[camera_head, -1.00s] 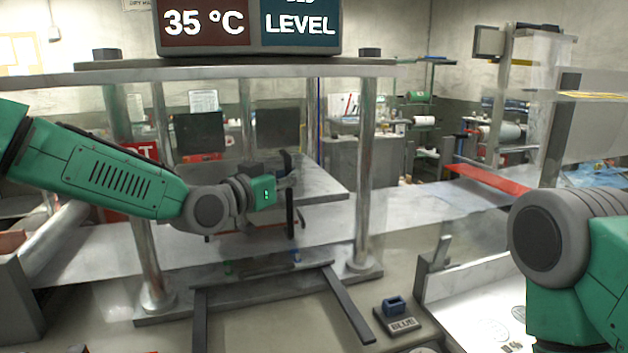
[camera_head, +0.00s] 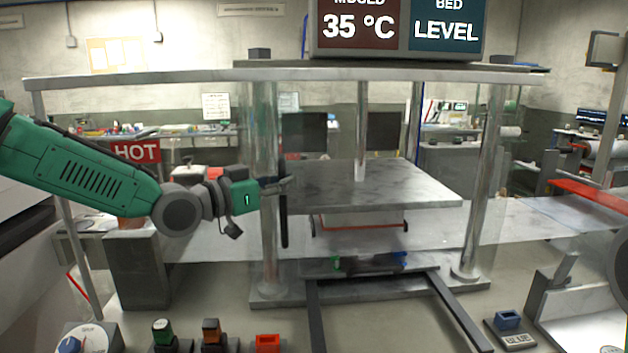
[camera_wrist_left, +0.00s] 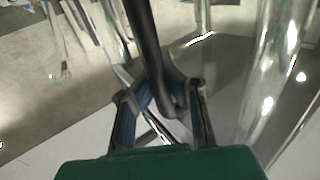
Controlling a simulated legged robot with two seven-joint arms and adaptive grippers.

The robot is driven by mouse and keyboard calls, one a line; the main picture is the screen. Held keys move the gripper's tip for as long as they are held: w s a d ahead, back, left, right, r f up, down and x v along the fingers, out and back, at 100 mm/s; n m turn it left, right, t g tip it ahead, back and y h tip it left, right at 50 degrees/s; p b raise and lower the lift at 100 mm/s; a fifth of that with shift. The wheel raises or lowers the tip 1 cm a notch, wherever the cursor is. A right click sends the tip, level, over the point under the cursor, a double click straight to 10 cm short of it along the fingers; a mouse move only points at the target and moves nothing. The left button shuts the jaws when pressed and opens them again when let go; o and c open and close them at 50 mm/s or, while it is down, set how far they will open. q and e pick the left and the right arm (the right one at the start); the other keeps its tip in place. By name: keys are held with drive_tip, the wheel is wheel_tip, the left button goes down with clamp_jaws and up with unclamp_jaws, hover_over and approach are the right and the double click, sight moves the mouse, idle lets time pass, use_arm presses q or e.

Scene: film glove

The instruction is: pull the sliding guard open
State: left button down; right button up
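The sliding guard is a clear panel at the front of the steel press, and its own edges are hard to make out. Its black upright handle (camera_head: 284,216) stands close to the press's left front column. My left gripper (camera_head: 282,184) is at the upper part of this handle. In the left wrist view, the dark handle bar (camera_wrist_left: 147,40) runs between the two blue-padded fingers (camera_wrist_left: 160,115), which appear closed around it. Exact finger contact is partly hidden. My right gripper is out of view.
A marble-like press plate (camera_head: 390,188) sits between the columns, behind the guard. A HOT sign (camera_head: 136,151) is at the left. Two dark rails project forward below the press.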

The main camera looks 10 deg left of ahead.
use_arm(q)
drive_tip(key=shift+s+a+f, duration=0.25)
drive_tip(key=shift+s+a, duration=0.2)
drive_tip(key=shift+a, duration=0.3)
drive_tip(key=c, duration=2)
unclamp_jaws()
drive_tip(key=shift+d, duration=0.15)
drive_tip(key=o, duration=0.5)
drive_tip(key=shift+d, duration=0.1)
drive_tip(key=shift+c, duration=0.2)
drive_tip(key=shift+r, duration=0.2)
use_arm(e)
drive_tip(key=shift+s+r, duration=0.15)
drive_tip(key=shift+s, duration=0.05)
